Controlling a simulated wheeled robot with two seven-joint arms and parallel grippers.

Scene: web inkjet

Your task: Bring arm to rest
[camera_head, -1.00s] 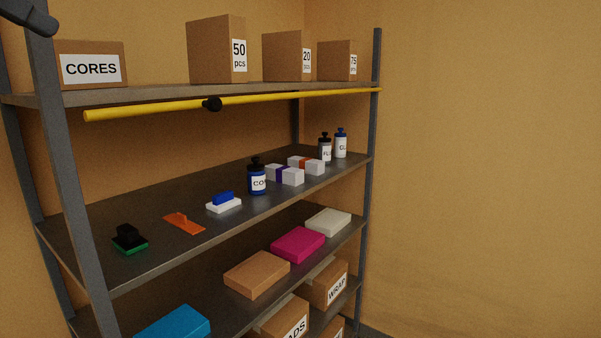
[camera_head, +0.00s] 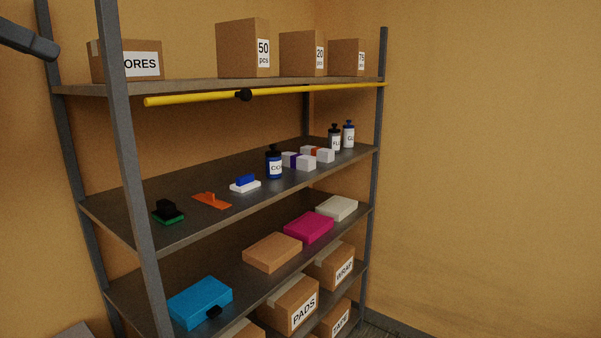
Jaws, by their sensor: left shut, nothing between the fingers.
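My left gripper (camera_head: 52,49) comes in at the top left corner. It is dark grey, shut and empty. It shows to the left of the shelf rack's front upright (camera_head: 122,130), near the height of the top shelf (camera_head: 200,83) in the picture. I cannot tell its distance from the rack. My right gripper is not in view.
A yellow bar (camera_head: 195,98) runs under the top shelf, which bears several cartons. The middle shelf (camera_head: 130,220) holds bottles, small boxes and tools. Lower shelves hold a blue box (camera_head: 200,300), a magenta box (camera_head: 308,228) and labelled cartons. Bare wall lies right.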

